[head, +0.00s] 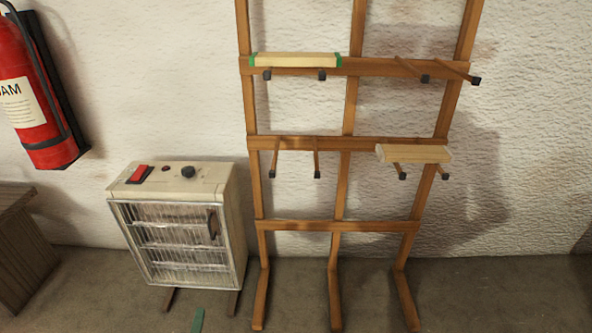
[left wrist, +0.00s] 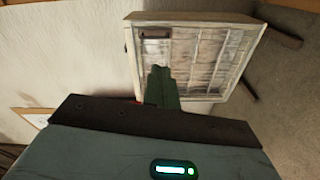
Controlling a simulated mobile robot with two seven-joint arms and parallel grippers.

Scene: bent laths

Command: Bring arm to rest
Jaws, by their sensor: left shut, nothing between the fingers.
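My left gripper (head: 197,320) shows only as a small green tip at the bottom edge of the head view, in front of the heater. In the left wrist view its green fingers (left wrist: 162,85) are shut together with nothing between them. The heater's grille lies beyond the fingertips. A pale lath with green ends (head: 295,60) rests on the upper left pegs of the wooden rack (head: 346,143). A second pale lath (head: 414,154) rests on the middle right pegs. My right gripper is not in view.
A heater (head: 180,229) with a red switch stands left of the rack. A red fire extinguisher (head: 40,100) hangs on the wall at the left. A brown slatted box (head: 24,250) stands below it. The floor right of the rack is clear.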

